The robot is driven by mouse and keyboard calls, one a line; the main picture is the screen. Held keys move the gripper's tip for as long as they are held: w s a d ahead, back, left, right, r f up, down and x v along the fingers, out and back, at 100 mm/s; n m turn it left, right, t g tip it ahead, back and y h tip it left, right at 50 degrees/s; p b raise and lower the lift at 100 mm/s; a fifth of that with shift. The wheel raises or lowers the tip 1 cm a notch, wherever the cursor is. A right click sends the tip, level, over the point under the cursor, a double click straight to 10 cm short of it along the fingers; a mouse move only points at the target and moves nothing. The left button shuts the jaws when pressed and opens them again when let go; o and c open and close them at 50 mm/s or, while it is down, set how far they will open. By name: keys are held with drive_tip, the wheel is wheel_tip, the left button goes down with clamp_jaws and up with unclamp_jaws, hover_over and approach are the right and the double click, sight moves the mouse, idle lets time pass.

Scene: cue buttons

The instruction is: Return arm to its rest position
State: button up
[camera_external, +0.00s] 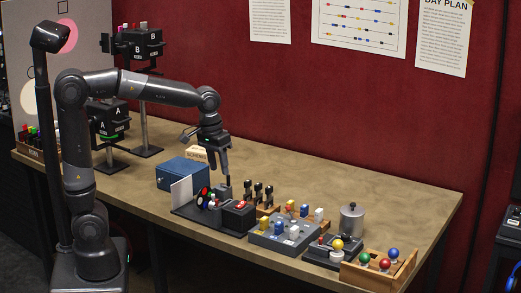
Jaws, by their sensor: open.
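My arm reaches from its base at the left, over the table, and bends down at the wrist. My gripper (222,181) points downward with its fingers open. It hangs above the dark device (202,216) with red and dark buttons, close to an upright dark post (224,194). I cannot tell whether the fingertips touch that post. I see nothing clearly held between the fingers.
A blue box (182,172) and a white card (182,193) stand left of the gripper. To the right are a grey button panel (284,238), a metal cylinder (351,220) and a wooden tray (372,277) with coloured balls. The table's back right is clear.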

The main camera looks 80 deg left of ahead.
drive_tip(key=s+d+f+m+t, duration=0.1)
drive_tip(key=s+d+m+t, duration=0.1)
drive_tip(key=s, duration=0.6)
drive_tip(key=s+d+m+t, duration=0.2)
drive_tip(key=s+d+m, duration=0.2)
drive_tip(key=s, duration=0.5)
drive_tip(key=shift+s+f, duration=0.2)
drive_tip(key=shift+f, duration=0.2)
idle(1.3)
